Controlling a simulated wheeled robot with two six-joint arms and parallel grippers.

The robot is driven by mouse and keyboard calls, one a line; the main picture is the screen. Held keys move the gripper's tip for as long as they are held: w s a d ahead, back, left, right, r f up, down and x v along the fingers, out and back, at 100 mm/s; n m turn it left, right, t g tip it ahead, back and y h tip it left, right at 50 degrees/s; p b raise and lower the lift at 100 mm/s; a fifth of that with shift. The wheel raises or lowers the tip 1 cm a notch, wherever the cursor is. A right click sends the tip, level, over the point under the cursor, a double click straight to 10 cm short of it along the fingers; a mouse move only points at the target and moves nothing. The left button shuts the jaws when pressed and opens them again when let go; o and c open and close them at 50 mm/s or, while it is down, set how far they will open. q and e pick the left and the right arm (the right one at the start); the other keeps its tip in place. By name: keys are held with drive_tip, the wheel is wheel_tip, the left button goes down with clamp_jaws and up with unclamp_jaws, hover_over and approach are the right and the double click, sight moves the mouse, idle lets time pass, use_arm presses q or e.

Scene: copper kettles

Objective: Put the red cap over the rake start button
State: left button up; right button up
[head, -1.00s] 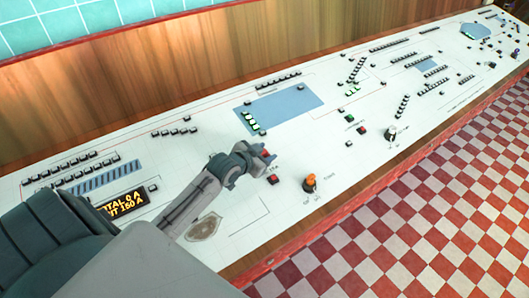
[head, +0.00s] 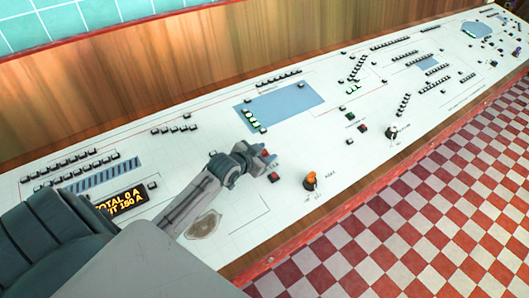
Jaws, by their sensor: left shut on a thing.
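My left gripper (head: 264,159) reaches over the white control panel (head: 250,205) from the left. It is shut on a small red thing, which seems to be the red cap (head: 265,152); the fingers hide most of it. A small red button (head: 273,177) in a dark base sits just below and right of the gripper in the picture, apart from it. A second red button (head: 362,131) lies farther right. The labels are too small to read, so I cannot tell which one is the rake start button. My right gripper is not in view.
A dark switch (head: 391,133) stands farther right. A lit amber display (head: 121,202) and rows of black buttons are at left. A wooden backboard (head: 180,85) rises behind; checkered floor lies in front.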

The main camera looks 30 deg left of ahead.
use_arm(q)
drive_tip(key=shift+f, duration=0.3)
drive_tip(key=o, duration=0.9)
drive_tip(key=shift+o, duration=0.2)
drive_tip(key=shift+s+a+r+p, duration=0.1)
drive_tip(key=shift+s+r+p, duration=0.2)
drive_tip(key=shift+s+p, duration=0.15)
drive_tip(key=shift+p+v, duration=2.7)
drive_tip(key=shift+v, duration=0.35)
drive_tip(key=shift+s+r+p, duration=0.15)
drive_tip(key=shift+s+p, duration=0.15)
drive_tip(key=shift+s, duration=0.1)
